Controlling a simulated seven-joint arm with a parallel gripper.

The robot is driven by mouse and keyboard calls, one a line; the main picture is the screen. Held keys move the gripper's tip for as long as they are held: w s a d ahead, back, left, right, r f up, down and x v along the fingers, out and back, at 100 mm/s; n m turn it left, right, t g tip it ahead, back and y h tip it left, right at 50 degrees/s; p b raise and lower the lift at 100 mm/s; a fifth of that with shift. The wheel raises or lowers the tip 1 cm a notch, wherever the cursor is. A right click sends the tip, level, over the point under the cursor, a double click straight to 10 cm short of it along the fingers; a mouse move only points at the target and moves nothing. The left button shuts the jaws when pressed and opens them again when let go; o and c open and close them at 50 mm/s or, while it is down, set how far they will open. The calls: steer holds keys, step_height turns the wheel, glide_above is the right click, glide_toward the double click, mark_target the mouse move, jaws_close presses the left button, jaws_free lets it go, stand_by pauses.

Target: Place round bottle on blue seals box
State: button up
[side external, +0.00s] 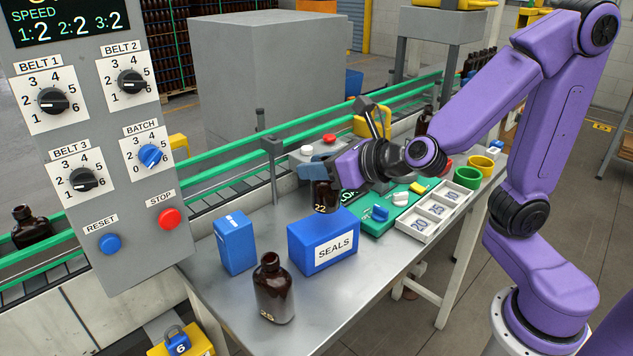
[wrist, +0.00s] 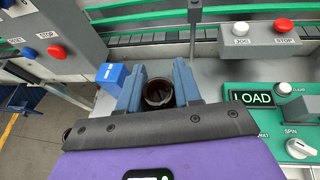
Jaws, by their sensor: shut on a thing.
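A dark amber bottle (side external: 323,198) marked 22 hangs upright from my gripper (side external: 333,173) in the side view. In the wrist view my gripper (wrist: 158,88) is shut around it, and the bottle's round dark mouth (wrist: 158,94) shows between the two blue-grey fingers. The blue seals box (side external: 323,240) stands on the metal table with its SEALS label facing front. The bottle is near the box's back right top edge in the picture; I cannot tell whether it is over the box. Another amber bottle (side external: 273,289) stands on the table in front of the box.
A taller blue box (side external: 235,243) stands left of the seals box. A green panel (side external: 388,218) with a LOAD sign and a white tray (side external: 433,212) lie to the right. The conveyor's green rails (side external: 225,173) run behind. A control panel (side external: 90,130) stands at left.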

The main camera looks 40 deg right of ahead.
mark_target(316, 183)
steer(key=shift+w+f, duration=0.2)
steer(key=shift+f, duration=1.55)
steer(key=shift+f, duration=0.15)
steer(key=o, duration=1.1)
